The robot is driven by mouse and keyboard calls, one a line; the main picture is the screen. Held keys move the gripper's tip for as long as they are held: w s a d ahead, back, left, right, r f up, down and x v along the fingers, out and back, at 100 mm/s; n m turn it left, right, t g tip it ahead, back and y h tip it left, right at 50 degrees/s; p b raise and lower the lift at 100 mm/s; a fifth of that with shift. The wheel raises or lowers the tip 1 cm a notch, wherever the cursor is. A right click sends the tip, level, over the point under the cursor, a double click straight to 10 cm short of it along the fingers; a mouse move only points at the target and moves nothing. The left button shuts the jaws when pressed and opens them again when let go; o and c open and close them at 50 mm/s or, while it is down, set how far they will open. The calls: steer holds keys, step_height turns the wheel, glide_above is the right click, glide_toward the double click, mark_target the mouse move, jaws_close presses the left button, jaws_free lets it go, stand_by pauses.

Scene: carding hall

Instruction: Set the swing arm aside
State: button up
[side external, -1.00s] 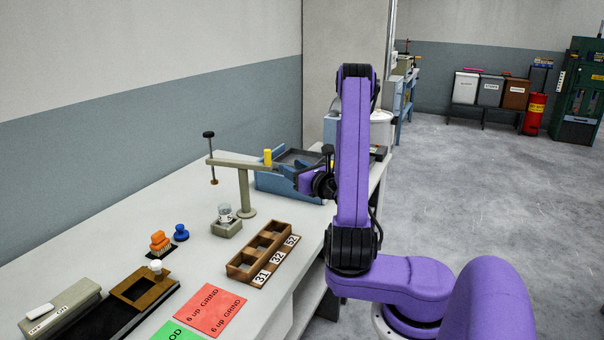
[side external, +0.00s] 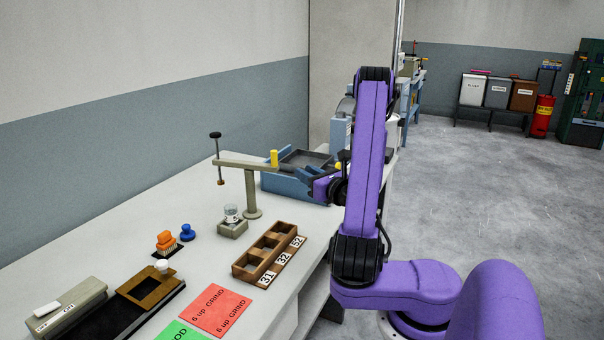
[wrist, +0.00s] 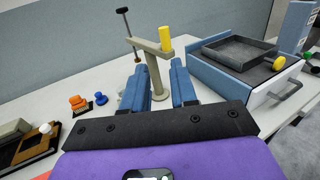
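The swing arm (side external: 240,164) is a beige bar on an upright post (side external: 252,200). A yellow peg (side external: 274,158) stands at its right end, and a black rod with a knob (side external: 217,160) hangs through its left end. The arm also shows in the wrist view (wrist: 150,46), with the yellow peg (wrist: 166,38) upright. My gripper (wrist: 159,66) is open, its two blue fingers spread and nothing held. In the wrist view the post appears between the fingers, beyond their tips. In the side view my gripper (side external: 302,174) is right of the peg, apart from it.
A glass jar (side external: 232,213) sits in a small holder below the bar. A blue box with a grey tray (side external: 298,188) stands behind my gripper. A wooden compartment box (side external: 240,271), orange brush (side external: 166,240) and blue knob (side external: 187,232) are nearer.

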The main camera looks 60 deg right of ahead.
steer(key=w+a+n+y, duration=0.1)
steer(key=y, duration=0.1)
steer(key=w+a+n+t+y, duration=0.1)
steer(key=w+n+y, duration=0.1)
steer(key=w+a+n+y, duration=0.2)
steer(key=shift+w, duration=0.1)
jaws_close()
steer(key=w+a+f+n+g+y, duration=0.3)
steer(key=a+n+g+y, duration=0.3)
steer(key=n, duration=0.5)
steer(key=w+a+f+n+g+y, duration=0.2)
steer(key=a+f+n+g+y, duration=0.15)
steer(key=n+g, duration=0.55)
steer(key=w+d+r+n+h, duration=0.2)
steer(key=w+d+n+h, duration=0.5)
steer(key=n, duration=0.4)
steer(key=w+r+n+t+h, duration=0.3)
steer(key=w+r+n+h, duration=0.3)
steer(key=w+r, duration=0.5)
steer(key=d+r+x, duration=0.1)
steer(key=x, duration=1.2)
steer(key=shift+w+d, duration=0.25)
steer(key=shift+d, duration=0.1)
